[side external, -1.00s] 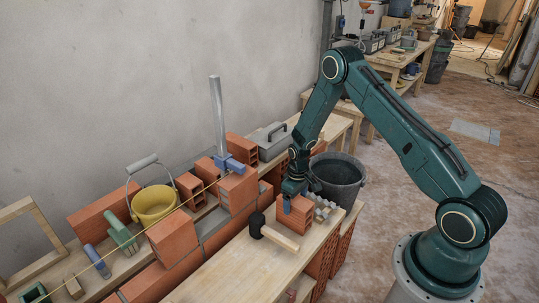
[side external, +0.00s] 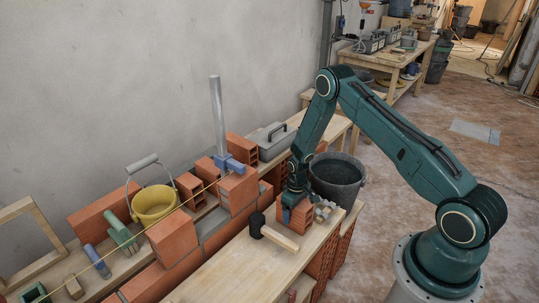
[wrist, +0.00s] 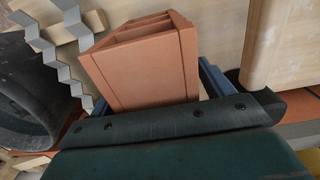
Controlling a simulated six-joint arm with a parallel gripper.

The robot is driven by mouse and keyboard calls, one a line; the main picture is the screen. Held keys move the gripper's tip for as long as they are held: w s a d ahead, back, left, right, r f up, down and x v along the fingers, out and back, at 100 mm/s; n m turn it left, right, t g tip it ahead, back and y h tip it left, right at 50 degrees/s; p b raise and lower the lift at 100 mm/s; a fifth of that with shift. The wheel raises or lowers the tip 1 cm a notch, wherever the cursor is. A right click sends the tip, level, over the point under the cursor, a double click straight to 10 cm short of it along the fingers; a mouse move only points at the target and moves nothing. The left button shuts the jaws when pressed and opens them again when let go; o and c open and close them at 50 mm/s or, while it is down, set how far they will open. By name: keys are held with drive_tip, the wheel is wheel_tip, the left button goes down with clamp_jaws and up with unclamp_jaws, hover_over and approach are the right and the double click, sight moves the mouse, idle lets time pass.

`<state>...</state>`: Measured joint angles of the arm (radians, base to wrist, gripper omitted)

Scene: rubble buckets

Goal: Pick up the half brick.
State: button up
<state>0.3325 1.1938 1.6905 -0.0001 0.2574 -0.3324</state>
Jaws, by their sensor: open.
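The half brick (side external: 299,219) is an orange-red block with hollow cells, resting on the pale wooden bench top (side external: 228,270). In the wrist view the half brick (wrist: 145,72) stands between the blue fingers of my gripper (wrist: 155,88), with its cells facing away from the palm. My gripper (side external: 290,212) is open and low over the half brick in the side view. One finger is on each side of the brick; I cannot tell whether either touches it. The brick's far side is partly hidden in the side view.
A grey zigzag-edged piece (side external: 323,209) lies right beside the brick. A black bucket (side external: 338,178) stands close behind. A mallet (side external: 276,235) lies to the left on the bench. A brick wall (side external: 215,230) with a taut string runs along the left.

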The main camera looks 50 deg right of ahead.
drive_tip(key=c, duration=1.5)
drive_tip(key=shift+r, duration=0.2)
wheel_tip(320, 180, up, 20)
drive_tip(key=shift+f, duration=0.15)
idle(0.5)
